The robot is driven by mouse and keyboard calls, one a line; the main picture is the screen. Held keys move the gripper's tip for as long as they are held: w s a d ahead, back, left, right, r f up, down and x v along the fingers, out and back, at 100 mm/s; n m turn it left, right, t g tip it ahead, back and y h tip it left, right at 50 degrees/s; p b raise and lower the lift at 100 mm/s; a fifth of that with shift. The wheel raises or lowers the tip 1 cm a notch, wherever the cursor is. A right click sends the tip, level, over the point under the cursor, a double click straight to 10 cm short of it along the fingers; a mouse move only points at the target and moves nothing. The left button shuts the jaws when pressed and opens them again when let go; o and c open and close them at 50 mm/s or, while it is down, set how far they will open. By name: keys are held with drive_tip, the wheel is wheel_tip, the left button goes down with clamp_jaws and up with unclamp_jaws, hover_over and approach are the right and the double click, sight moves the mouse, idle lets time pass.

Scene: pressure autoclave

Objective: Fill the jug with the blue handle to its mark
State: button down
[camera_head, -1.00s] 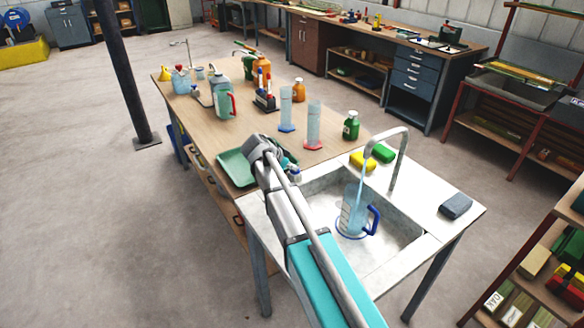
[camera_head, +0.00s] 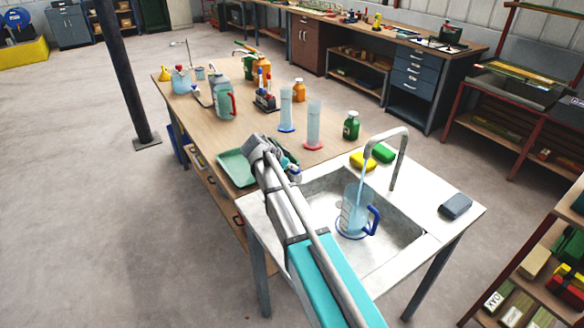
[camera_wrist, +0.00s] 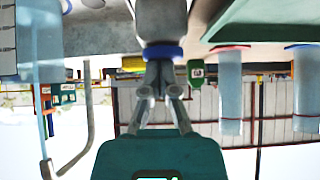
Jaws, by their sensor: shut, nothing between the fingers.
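The clear jug with the blue handle (camera_head: 354,212) stands upright in the sink (camera_head: 400,243), under the curved tap spout (camera_head: 402,150). A stream of water (camera_head: 363,172) runs from the spout into the jug. The jug holds bluish water, but I cannot read its level against the mark. My gripper (camera_wrist: 161,66) is shut and empty. In the wrist view, which looks upside down, its fingertips are at a grey post with a blue ring (camera_wrist: 162,51), perhaps the tap control. I cannot tell whether they touch it. In the head view my arm mostly hides this spot.
A yellow sponge (camera_head: 363,161) and a green one (camera_head: 383,153) lie behind the sink, and a dark block (camera_head: 455,206) lies at its right. A green tray (camera_head: 236,168), two measuring cylinders (camera_head: 314,126) and a green bottle (camera_head: 351,126) stand on the bench nearby.

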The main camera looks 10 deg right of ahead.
drive_tip(key=shift+w+r+p, duration=0.15)
drive_tip(key=shift+r+p, duration=0.55)
drive_tip(key=shift+p, duration=0.2)
wheel_tip(320, 180, up, 3)
drive_tip(key=p, duration=0.2)
drive_tip(key=shift+p, duration=0.4)
drive_tip(key=p+v, duration=0.6)
drive_tip(key=v, duration=0.3)
drive_tip(key=shift+s+a+p, duration=0.25)
drive_tip(key=shift+a+p, duration=0.1)
drive_tip(key=shift+r, duration=0.1)
wheel_tip(320, 180, up, 2)
drive_tip(key=shift+w+p, duration=0.15)
drive_tip(key=shift+p, duration=0.9)
